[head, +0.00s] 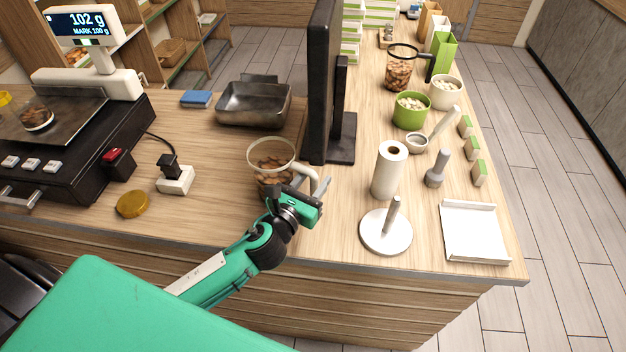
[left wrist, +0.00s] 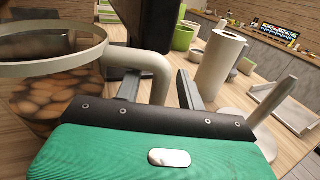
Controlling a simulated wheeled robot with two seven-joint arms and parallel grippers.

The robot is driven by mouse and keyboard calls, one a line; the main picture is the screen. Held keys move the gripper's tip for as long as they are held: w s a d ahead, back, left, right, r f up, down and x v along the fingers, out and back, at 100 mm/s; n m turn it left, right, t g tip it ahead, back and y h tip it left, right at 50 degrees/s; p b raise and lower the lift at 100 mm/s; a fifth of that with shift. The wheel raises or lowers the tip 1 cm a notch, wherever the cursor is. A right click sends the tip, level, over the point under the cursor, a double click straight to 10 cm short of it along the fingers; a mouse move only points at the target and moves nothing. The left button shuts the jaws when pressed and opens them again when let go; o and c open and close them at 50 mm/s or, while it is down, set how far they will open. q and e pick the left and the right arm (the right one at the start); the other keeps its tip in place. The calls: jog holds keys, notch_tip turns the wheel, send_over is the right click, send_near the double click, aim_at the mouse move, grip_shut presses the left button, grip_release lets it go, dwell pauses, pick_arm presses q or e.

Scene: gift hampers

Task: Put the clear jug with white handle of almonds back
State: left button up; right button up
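The clear jug with white handle (head: 271,163) stands upright on the wooden counter, left of the black monitor stand, with almonds in its lower part. In the left wrist view the jug (left wrist: 50,90) fills the left side, and its white handle (left wrist: 158,72) lies between my gripper's fingers. My left gripper (head: 316,188) is at the jug's handle side; in the left wrist view its two fingers (left wrist: 160,90) are spread apart, with a gap visible beside the handle. My right gripper is not in view.
A black monitor (head: 318,80) stands just behind and right of the jug. A paper roll (head: 388,170) and a white round stand (head: 386,231) are to the right. A metal tray (head: 254,103) sits behind. The scale (head: 60,120) reads 102 g. Another jug of almonds (head: 399,72) stands farther back.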

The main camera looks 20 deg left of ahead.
pick_arm(q)
jog(key=s+a+b, duration=0.1)
jog(key=s+b, duration=0.2)
jog(key=s, duration=0.9)
jog(key=shift+a+r+b, duration=0.2)
jog(key=shift+a+b, duration=0.15)
jog(key=shift+a, duration=0.05)
